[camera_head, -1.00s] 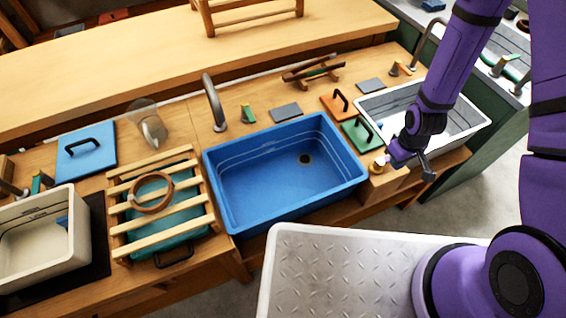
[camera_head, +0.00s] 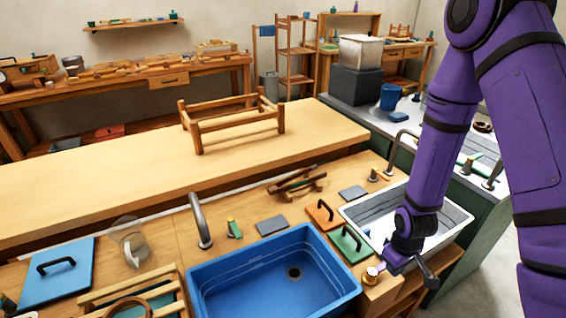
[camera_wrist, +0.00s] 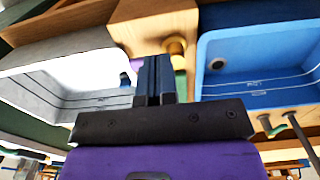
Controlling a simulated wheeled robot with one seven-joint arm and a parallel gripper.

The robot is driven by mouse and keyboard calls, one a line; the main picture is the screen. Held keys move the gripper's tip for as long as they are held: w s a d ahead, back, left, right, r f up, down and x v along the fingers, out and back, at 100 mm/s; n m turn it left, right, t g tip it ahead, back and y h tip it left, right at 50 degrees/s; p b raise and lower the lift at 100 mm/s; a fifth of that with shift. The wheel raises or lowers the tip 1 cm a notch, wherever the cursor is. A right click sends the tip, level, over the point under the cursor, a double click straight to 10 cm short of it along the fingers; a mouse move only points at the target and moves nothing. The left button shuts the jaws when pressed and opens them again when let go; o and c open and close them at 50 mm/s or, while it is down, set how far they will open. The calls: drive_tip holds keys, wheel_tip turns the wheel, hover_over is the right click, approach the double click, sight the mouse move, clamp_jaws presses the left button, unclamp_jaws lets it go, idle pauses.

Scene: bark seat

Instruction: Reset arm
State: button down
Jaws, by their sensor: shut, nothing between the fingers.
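My purple arm comes down from the upper right in the head view. My gripper (camera_head: 391,267) is at the front corner between the white basin (camera_head: 447,236) and the blue basin (camera_head: 275,295). A small brass knob-like piece (camera_head: 371,274) is beside the fingertips on a wooden block. In the wrist view the gripper's fingers (camera_wrist: 154,75) are together with nothing between them. There the white basin (camera_wrist: 60,85) lies to the left and the blue basin (camera_wrist: 262,70) to the right. The brass piece also shows in the wrist view (camera_wrist: 176,46), just past the fingertips.
Green (camera_head: 350,246) and orange (camera_head: 322,214) handled lids lie between the basins. Faucets (camera_head: 201,222) rise behind them. A wooden frame (camera_head: 232,120) stands on the long bench (camera_head: 140,160). Shelves and workbenches line the back wall. Open space is above the counter.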

wheel_tip(320, 180, up, 27)
drive_tip(key=d+m+t, duration=0.2)
drive_tip(key=m+t, duration=0.1)
drive_tip(key=s+r+m+t, duration=0.2)
drive_tip(key=s+r+m, duration=0.1)
drive_tip(key=s+r, duration=1.2)
wheel_tip(320, 180, up, 3)
drive_tip(key=shift+s+d, duration=0.35)
drive_tip(key=shift+d, duration=0.1)
